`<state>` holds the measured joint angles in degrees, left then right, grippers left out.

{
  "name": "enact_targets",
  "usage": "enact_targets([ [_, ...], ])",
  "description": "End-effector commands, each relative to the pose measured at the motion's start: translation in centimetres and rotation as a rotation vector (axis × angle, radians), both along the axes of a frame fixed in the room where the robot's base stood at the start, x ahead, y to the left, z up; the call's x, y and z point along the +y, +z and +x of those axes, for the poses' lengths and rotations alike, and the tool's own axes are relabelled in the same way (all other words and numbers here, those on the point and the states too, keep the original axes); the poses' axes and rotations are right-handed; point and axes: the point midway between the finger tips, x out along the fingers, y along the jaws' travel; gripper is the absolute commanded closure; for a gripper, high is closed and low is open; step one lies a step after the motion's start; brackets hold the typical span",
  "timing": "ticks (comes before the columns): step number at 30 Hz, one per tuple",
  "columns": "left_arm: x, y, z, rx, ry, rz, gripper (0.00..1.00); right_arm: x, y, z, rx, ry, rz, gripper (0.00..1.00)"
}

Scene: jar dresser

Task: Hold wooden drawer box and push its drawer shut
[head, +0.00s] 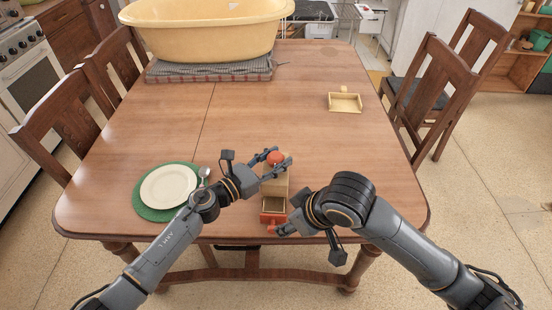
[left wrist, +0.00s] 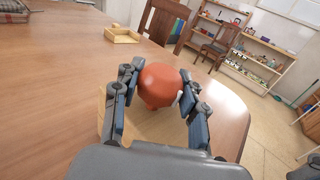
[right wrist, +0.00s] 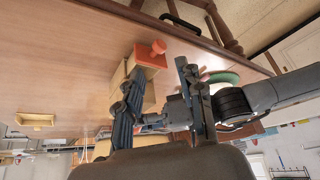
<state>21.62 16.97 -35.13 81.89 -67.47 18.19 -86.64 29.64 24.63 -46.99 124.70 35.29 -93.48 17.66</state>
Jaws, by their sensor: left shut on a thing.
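The wooden drawer box (head: 276,186) stands near the table's front edge, with a red round piece (head: 275,158) on top. Its drawer is pulled out towards me, with a red front (head: 272,219) and an empty-looking inside. In the left wrist view, the red round piece (left wrist: 160,85) rises between the fingers, above the pale box top (left wrist: 155,125). My left gripper (head: 274,163) is shut on the box's upper part. My right gripper (head: 288,220) is open beside the drawer front. The right wrist view shows the drawer's red front and knob (right wrist: 151,54) beyond the fingers (right wrist: 156,70).
A white plate on a green mat (head: 168,187) and a spoon (head: 204,175) lie left of the box. A small open wooden tray (head: 345,103) sits at the back right. A large yellow tub (head: 205,30) stands at the far end. The middle of the table is clear.

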Motion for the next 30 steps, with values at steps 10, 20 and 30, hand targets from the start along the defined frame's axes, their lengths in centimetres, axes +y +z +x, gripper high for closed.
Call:
enact_targets([
  [10,0.0,0.0,0.0,0.0,0.001,0.0,1.0,0.1,-0.4,0.1,-0.005,-0.022,0.003,0.54],
  [20,0.1,0.0,0.0,0.001,0.002,0.001,1.0,1.1,-5.4,0.2,-0.11,-0.317,0.036,0.54],
  [30,0.1,0.0,0.0,0.001,0.002,0.001,1.0,2.1,-8.3,-2.3,-0.321,-0.62,0.102,0.54],
])
